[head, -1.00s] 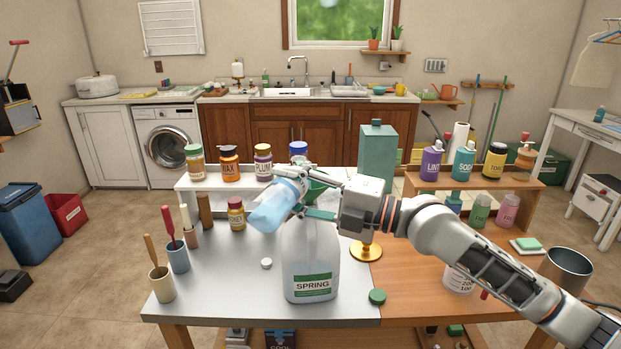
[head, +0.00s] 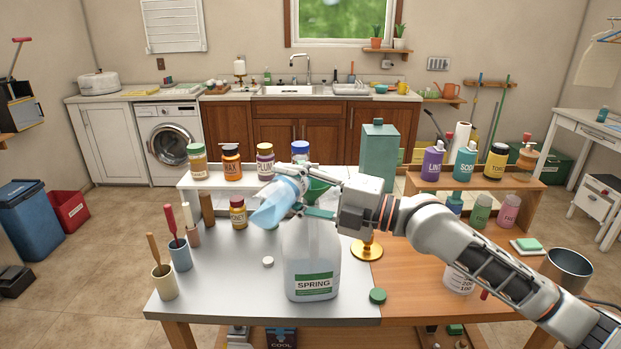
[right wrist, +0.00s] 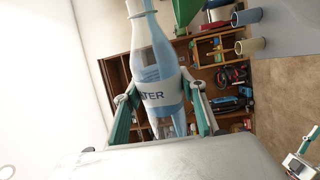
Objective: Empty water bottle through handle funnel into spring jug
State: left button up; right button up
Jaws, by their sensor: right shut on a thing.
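My right gripper (head: 300,190) is shut on the water bottle (head: 268,213) above the jug. The clear blue bottle is strongly tilted. In the right wrist view, the bottle (right wrist: 155,60) sits between the teal finger pads of my right gripper (right wrist: 160,100), around its white label. The green funnel (head: 319,189) is partly hidden behind the gripper; its edge shows in the right wrist view (right wrist: 186,10). The translucent spring jug (head: 312,265) stands upright on the table below; its top is partly hidden. What looks like my left gripper (right wrist: 302,165) shows at the right wrist view's corner.
A white cap (head: 268,262) and a green cap (head: 377,296) lie beside the jug. Cups with brushes (head: 164,283) stand at left. Jars line a white shelf (head: 230,185) behind. A gold stand (head: 366,251) is right of the jug. The grey front-left tabletop is clear.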

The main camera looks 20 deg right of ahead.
jog(key=shift+w+d, duration=0.1)
jog(key=shift+s+r, duration=0.15)
jog(key=shift+s, duration=0.05)
jog(key=shift+w, duration=0.15)
jog(key=shift+p, duration=0.3)
jog(key=shift+r, duration=0.15)
jog(key=shift+m, duration=0.3)
